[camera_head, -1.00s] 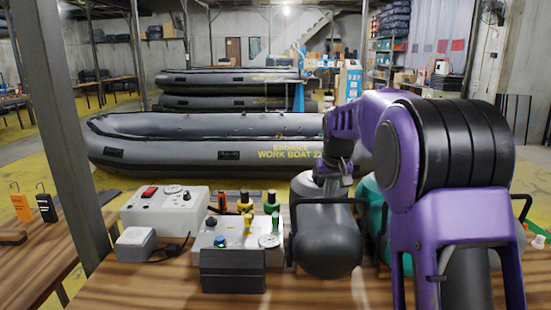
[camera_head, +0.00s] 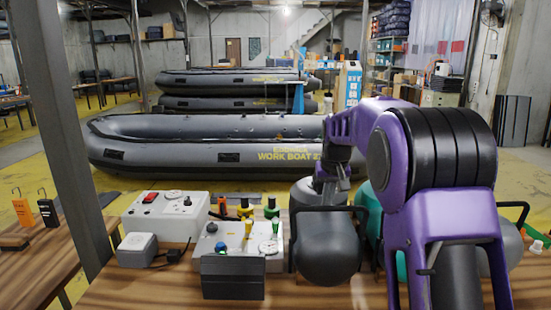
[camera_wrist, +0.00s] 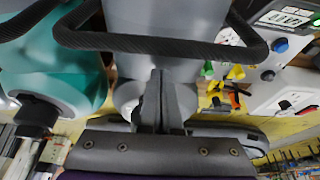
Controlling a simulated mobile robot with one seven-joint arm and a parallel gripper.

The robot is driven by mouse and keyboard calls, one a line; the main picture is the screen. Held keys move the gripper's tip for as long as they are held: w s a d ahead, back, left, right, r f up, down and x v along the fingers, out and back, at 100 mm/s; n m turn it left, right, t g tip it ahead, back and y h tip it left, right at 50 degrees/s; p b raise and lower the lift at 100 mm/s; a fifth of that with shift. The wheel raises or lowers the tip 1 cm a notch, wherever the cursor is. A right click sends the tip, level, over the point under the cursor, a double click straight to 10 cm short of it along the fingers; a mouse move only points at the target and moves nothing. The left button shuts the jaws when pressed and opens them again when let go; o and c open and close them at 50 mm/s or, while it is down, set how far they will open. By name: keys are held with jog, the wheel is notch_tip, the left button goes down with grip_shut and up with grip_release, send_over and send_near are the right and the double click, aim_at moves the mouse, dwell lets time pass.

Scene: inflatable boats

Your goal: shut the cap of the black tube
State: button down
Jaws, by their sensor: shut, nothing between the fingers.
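A dark grey-black tube (camera_head: 325,245) with a black carry handle stands on the bench in the head view, left of my arm. A grey tube wall with a black handle bar (camera_wrist: 165,42) fills the upper middle of the wrist view; I take it for the same tube. Its cap cannot be made out in either view. My gripper (camera_wrist: 158,80) is shut and empty, with its fingers pointing at this tube; whether they touch it cannot be told. In the head view my wrist is just behind the tube, and the fingertips are hidden.
A teal tube (camera_wrist: 55,60) is close beside my gripper, left in the wrist view. A white switch box (camera_head: 163,215) is farther left. Inflatable boats (camera_head: 220,145) lie behind.

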jog(key=shift+w+r+p, duration=0.25)
jog(key=shift+r+p, duration=0.55)
jog(key=shift+p, duration=0.05)
jog(key=shift+w+r+p, duration=0.2)
jog(key=shift+r+p, duration=0.1)
jog(key=shift+p, duration=0.15)
jog(key=shift+w+r+p, duration=0.4)
jog(key=shift+r+p, duration=0.25)
jog(key=shift+p, duration=0.35)
jog(key=shift+w+r+p, duration=0.3)
jog(key=shift+w+r, duration=0.15)
jog(key=shift+w, duration=0.2)
jog(key=shift+w+r+p, duration=0.3)
jog(key=shift+w+r, duration=0.1)
jog(key=shift+w, duration=0.2)
jog(key=shift+w+r, duration=0.2)
jog(key=shift+w, duration=0.35)
jog(key=shift+w+r, duration=0.2)
jog(key=shift+w, duration=0.3)
jog(key=shift+w+r, duration=0.15)
jog(key=shift+w, duration=0.95)
jog(key=shift+w+f, duration=0.15)
jog(key=shift+w, duration=0.6)
jog(key=shift+w+f, duration=0.1)
jog(key=shift+w, duration=0.65)
jog(key=shift+r, duration=0.1)
